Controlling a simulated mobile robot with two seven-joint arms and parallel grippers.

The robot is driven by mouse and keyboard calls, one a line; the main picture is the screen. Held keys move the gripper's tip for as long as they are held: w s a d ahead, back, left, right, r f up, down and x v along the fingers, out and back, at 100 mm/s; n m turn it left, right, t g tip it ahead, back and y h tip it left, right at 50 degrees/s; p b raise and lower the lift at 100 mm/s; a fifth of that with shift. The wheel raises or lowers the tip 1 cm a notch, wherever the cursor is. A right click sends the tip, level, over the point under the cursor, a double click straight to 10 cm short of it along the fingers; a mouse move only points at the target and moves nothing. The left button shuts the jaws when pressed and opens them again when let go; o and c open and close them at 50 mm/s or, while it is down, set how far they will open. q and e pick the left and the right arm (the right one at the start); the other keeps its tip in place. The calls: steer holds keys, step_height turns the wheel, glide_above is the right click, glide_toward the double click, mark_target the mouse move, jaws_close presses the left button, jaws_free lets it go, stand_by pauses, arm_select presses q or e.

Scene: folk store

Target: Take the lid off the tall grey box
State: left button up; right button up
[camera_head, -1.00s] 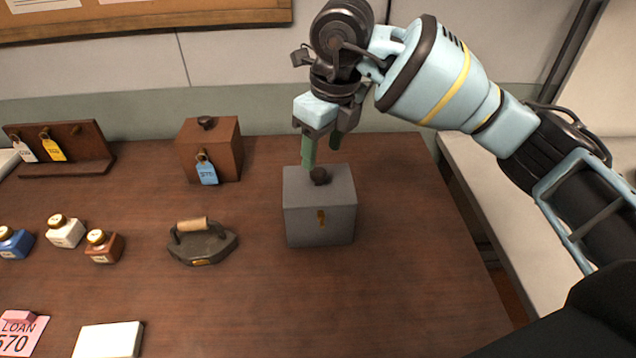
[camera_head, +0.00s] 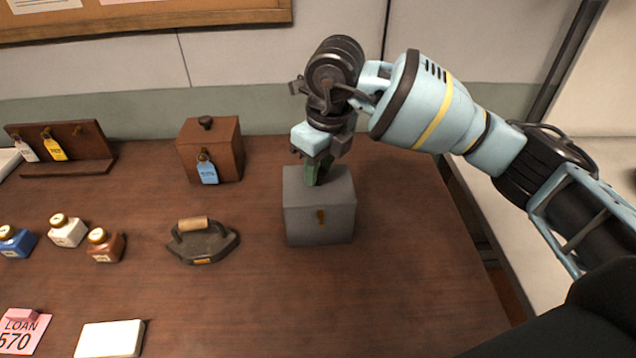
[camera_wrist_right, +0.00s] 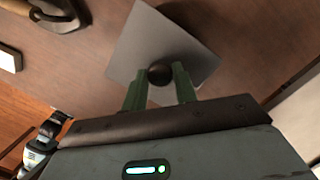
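The tall grey box (camera_head: 320,222) stands on the table with a small dark keyhole-like mark on its front. Its lid (camera_head: 342,182) is on top, seen from above in the wrist view (camera_wrist_right: 158,32). The lid's round dark knob (camera_wrist_right: 160,74) sits between the two green fingers of my right gripper (camera_wrist_right: 160,80), which appear closed against its sides. In the head view my right gripper (camera_head: 317,174) is over the lid's centre and hides the knob. The lid appears flat on the box.
A brown box (camera_head: 222,150) with a blue tag (camera_head: 207,170) stands left of the grey box. A flat iron (camera_head: 203,243), several small bottles (camera_head: 67,232) and a white block (camera_head: 110,340) are further left. The table (camera_head: 400,270) is clear right and in front.

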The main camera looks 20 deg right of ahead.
mark_target(319, 172)
steer(key=c, duration=0.3)
steer(key=shift+r, duration=0.1)
steer(key=shift+r, duration=0.5)
step_height(319, 172, up, 2)
steer(key=shift+r, duration=0.15)
steer(key=s+a, duration=0.2)
steer(key=s, duration=0.2)
steer(key=s+a+r, duration=0.1)
steer(key=s+a, duration=0.2)
steer(key=s, duration=0.2)
steer(key=s+a, duration=0.3)
steer(key=s, duration=0.1)
steer(key=shift+s+a+r+b, duration=0.1)
steer(key=shift+s+r+b, duration=0.1)
steer(key=shift+s+b, duration=0.2)
